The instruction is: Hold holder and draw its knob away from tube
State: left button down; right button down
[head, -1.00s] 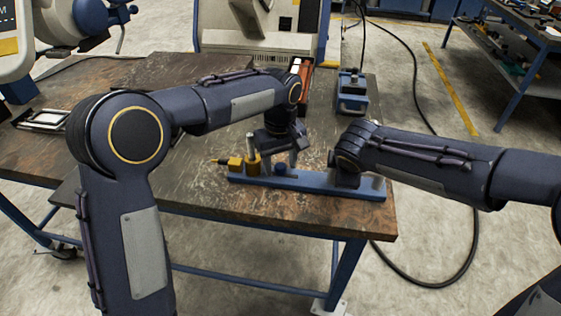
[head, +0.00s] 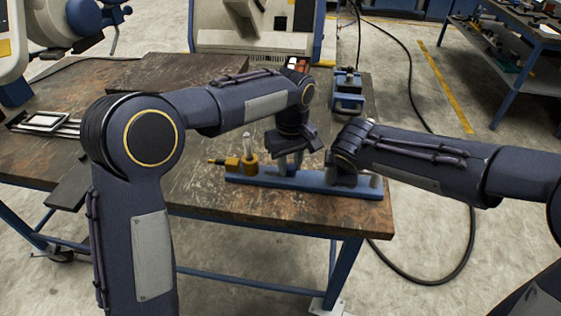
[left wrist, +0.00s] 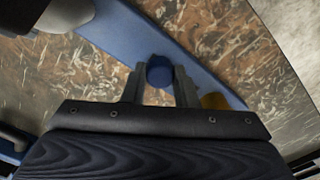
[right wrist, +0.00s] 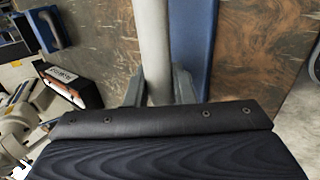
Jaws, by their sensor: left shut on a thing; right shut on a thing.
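The holder is a blue bar (head: 300,184) lying along the table's front right part. A brass block (head: 250,165) with an upright grey tube (head: 248,145) stands at its left end; some brass also shows in the left wrist view (left wrist: 215,101). My left gripper (head: 290,168) is down at the bar. In the left wrist view its fingers are shut on the round blue knob (left wrist: 160,72), which the gripper hides in the head view. My right gripper (head: 343,180) is at the bar's right part. In the right wrist view it is shut on a pale grey cylinder (right wrist: 153,50) beside the bar (right wrist: 193,40).
A blue box (head: 348,95) stands behind on the worn brown table (head: 200,200). A red and white item (head: 298,66) is partly behind my left arm. A framed plate (head: 45,121) lies far left. The table's front edge is close to the bar.

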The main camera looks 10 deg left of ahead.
aim_at(290, 167)
pick_arm(q)
jog(key=c, duration=1.5)
grip_release()
jog(key=shift+s+d, duration=0.1)
jog(key=shift+d, duration=0.1)
pick_arm(e)
jog(key=shift+a+r, duration=0.1)
jog(key=shift+a, duration=0.1)
pick_arm(q)
jog(key=o, duration=0.4)
jog(key=shift+a, duration=0.1)
jog(key=shift+r, duration=0.1)
notch_tip(290, 167, up, 12)
jog(key=shift+f, duration=0.1)
pick_arm(e)
jog(key=c, duration=1.1)
grip_release()
jog(key=shift+c, duration=0.2)
jog(key=shift+d, duration=0.1)
